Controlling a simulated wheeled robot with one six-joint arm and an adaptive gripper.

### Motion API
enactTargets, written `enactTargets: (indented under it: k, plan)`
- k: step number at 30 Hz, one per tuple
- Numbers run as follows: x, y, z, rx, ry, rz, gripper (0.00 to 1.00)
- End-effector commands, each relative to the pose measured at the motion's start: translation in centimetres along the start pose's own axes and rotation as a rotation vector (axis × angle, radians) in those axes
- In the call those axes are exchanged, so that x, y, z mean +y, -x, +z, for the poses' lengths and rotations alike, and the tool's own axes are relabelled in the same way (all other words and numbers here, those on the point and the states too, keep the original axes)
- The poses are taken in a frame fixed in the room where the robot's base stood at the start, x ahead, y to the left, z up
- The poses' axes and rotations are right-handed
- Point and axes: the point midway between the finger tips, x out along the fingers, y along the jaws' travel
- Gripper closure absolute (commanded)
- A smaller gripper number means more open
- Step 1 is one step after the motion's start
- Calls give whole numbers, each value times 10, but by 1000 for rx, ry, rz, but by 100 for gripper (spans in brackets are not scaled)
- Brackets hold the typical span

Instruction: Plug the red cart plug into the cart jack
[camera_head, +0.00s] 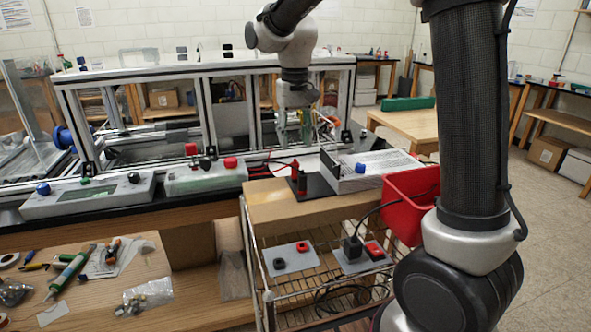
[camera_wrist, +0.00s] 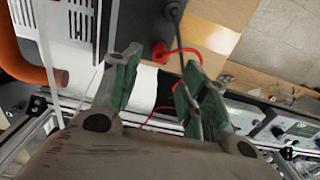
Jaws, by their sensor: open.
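My gripper (camera_head: 294,138) hangs fingers-down above the back of the cart top, with its green-padded fingers apart. In the wrist view my gripper (camera_wrist: 161,62) is open, with nothing between its fingers. A red plug (camera_head: 295,165) with a red cable stands on a dark plate on the cart top, below my gripper. It also seems to show as a red plug (camera_wrist: 160,50) just beyond the fingertips in the wrist view, apart from them. On the lower shelf, a grey plate holds a red-topped socket (camera_head: 373,249) and a black plug (camera_head: 353,249); which one is the cart jack I cannot tell.
A silver box (camera_head: 375,168) stands right of the red plug, and a red bin (camera_head: 405,200) hangs at the cart's right. The aluminium extrusion frame (camera_head: 205,68) rises behind. Bare wood (camera_head: 275,198) shows at the cart top's front.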

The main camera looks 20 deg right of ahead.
Motion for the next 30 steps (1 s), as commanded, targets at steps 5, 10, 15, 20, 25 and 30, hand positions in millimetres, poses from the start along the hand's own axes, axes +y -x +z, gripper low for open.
enactTargets:
  k: [5, 10, 15, 20, 25, 30]
  plan:
    - [0, -7, 0, -2, 0, 1, 56]
    - [0, -26, 1, -3, 0, 1, 56]
    - [0, -52, 1, -4, 0, 1, 56]
    - [0, -72, 0, -2, 0, 1, 56]
    - [0, -85, 0, -1, 0, 0, 56]
    - [0, -90, 0, 0, 0, 0, 56]
